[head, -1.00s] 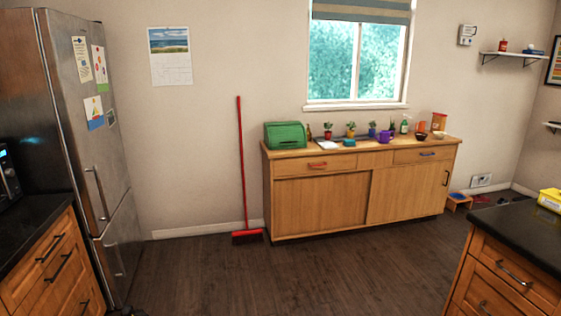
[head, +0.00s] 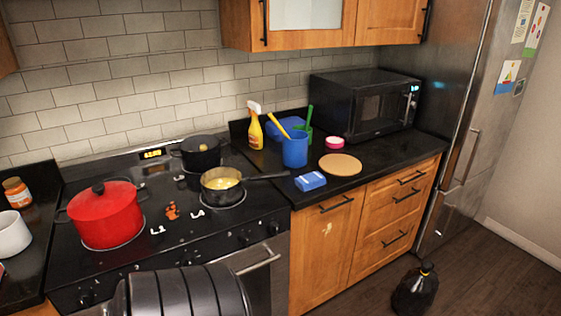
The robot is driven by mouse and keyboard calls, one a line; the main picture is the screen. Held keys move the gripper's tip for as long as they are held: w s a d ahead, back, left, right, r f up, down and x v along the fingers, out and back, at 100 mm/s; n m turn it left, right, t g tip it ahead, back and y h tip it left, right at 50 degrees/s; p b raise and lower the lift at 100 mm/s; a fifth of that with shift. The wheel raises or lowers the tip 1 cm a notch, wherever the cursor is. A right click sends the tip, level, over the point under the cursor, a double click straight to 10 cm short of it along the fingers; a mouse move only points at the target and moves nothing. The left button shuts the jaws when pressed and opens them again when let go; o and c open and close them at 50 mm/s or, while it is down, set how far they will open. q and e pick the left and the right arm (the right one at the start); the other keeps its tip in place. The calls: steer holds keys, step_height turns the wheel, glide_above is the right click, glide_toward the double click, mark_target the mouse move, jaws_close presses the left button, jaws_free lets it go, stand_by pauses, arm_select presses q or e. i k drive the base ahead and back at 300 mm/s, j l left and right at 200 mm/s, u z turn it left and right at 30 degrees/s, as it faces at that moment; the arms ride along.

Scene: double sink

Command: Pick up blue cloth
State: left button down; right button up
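A small blue block-like item (head: 310,181) lies on the black counter at its front edge, right of the stove. It may be a folded cloth or a sponge; I cannot tell. Another blue shape (head: 286,126) sits farther back, partly hidden behind a blue cup (head: 295,150). No hanging or spread blue cloth can be made out. Neither of my grippers is in view.
The stove (head: 250,222) carries a red pot (head: 105,218), a black pot (head: 201,153) and a pan (head: 221,188) whose handle reaches over the counter. A spray bottle (head: 255,130), round board (head: 340,164) and microwave (head: 365,105) share the counter. A black bag (head: 414,292) stands on the floor.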

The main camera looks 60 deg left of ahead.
mark_target(309, 181)
steer(key=u, duration=1.85)
steer(key=i+l+u, duration=0.15)
steer(key=u, duration=0.3)
steer(key=i+l+u, duration=0.1)
steer(key=l+u, duration=0.15)
steer(key=u, duration=0.15)
